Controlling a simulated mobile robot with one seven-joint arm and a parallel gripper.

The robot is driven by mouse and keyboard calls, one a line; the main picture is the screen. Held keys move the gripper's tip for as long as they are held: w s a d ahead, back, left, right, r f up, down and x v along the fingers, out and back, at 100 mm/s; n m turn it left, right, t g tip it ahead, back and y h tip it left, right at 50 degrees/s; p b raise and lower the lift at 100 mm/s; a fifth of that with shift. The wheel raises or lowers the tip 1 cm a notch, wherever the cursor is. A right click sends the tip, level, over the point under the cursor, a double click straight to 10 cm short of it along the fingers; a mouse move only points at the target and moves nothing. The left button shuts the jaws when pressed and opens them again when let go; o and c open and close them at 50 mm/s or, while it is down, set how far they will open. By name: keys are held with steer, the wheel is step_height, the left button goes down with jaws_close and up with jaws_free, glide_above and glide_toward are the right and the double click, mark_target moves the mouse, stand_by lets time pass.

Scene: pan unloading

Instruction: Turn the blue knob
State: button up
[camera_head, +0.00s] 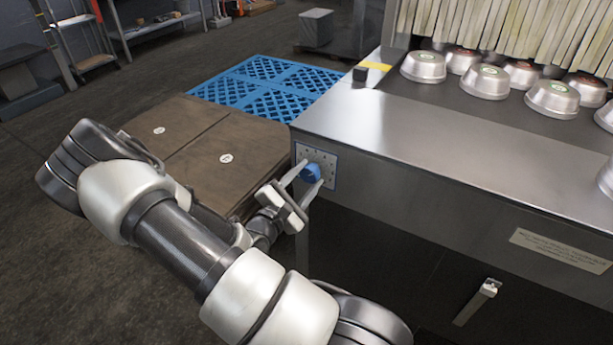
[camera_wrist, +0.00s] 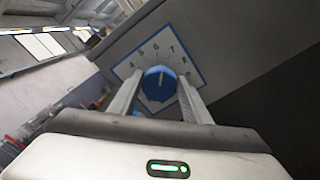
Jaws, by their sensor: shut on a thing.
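The blue knob (camera_head: 311,173) sits on a white dial plate (camera_head: 329,160) with a blue border, on the side of the steel machine. In the wrist view the knob (camera_wrist: 159,84) is in the middle, with numbers around it on the dial (camera_wrist: 150,52). My gripper (camera_head: 307,180) reaches up to the knob from the front, one finger on each side of it. In the wrist view my gripper's fingers (camera_wrist: 158,92) are shut on the knob's two sides. A white line on the knob's face points upward in that view. The lower part of the dial is hidden.
The steel machine (camera_head: 420,130) carries several metal pans (camera_head: 423,67) on its conveyor, before a strip curtain (camera_head: 500,25). A brown-topped platform (camera_head: 190,160) stands to the left, with a blue pallet (camera_head: 265,82) behind it. A small handle (camera_head: 488,290) sticks out at lower right.

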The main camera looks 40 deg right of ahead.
steer(key=m, duration=0.2)
steer(key=m+b, duration=0.1)
steer(key=m, duration=0.1)
steer(key=shift+s+f+m, duration=0.1)
steer(key=shift+f+m, duration=0.1)
steer(key=shift+m, duration=0.2)
steer(key=m+b, duration=0.2)
steer(key=m, duration=0.2)
steer(key=shift+b, duration=0.35)
steer(key=shift+m, duration=0.3)
steer(key=o, duration=1)
steer(key=p+v, duration=0.1)
steer(key=v, duration=1.6)
steer(key=shift+a+p, duration=0.2)
steer(key=shift+p, duration=0.15)
